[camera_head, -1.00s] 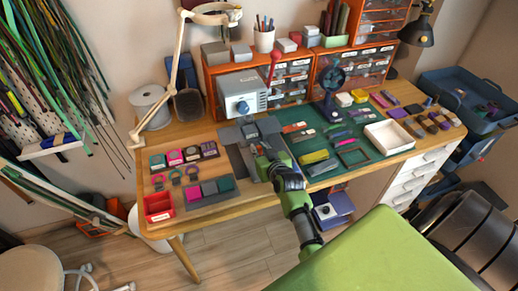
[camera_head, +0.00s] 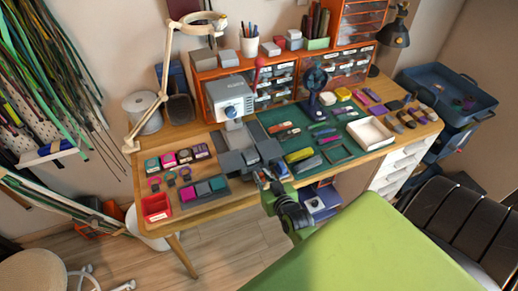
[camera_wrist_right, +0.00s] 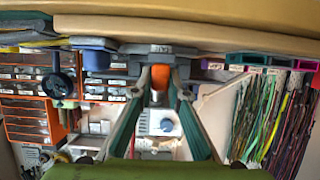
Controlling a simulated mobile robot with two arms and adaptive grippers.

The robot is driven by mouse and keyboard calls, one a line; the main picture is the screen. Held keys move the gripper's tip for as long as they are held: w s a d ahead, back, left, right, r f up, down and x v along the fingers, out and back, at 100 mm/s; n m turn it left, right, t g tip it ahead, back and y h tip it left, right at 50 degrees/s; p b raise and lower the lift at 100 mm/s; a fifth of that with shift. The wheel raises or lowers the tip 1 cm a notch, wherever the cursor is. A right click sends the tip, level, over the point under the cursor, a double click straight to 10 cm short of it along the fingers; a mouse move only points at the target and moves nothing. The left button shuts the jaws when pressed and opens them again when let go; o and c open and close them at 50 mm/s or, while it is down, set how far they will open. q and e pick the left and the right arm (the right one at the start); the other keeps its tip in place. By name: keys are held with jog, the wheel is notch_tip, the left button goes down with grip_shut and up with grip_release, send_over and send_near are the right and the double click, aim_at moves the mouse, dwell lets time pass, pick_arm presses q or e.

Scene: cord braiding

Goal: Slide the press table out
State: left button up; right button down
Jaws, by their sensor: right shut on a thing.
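The press (camera_head: 229,96) is a white box with a blue knob, standing at the back of the desk. Its grey press table (camera_head: 250,157) extends forward from beneath it toward the desk's front edge. My right gripper (camera_head: 268,177) is at the front of the press table. In the right wrist view, the fingers of my right gripper (camera_wrist_right: 160,84) are closed around an orange handle (camera_wrist_right: 160,75) at the table's front, below a small label. The exact finger contact is too small to tell in the head view. My left gripper is not in view.
A green mat (camera_head: 310,143) with small tools is on the right, with a white tray (camera_head: 370,133). The floor in front is clear.

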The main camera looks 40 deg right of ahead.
jog(key=shift+f, duration=0.1)
jog(key=c, duration=2)
grip_release()
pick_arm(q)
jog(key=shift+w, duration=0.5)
pick_arm(e)
jog(key=shift+o, duration=0.2)
jog(key=shift+w, duration=0.15)
jog(key=shift+s, duration=0.2)
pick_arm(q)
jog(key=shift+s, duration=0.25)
pick_arm(e)
jog(key=v, duration=1.1)
jog(key=shift+s, duration=0.3)
jog(key=shift+a, duration=0.1)
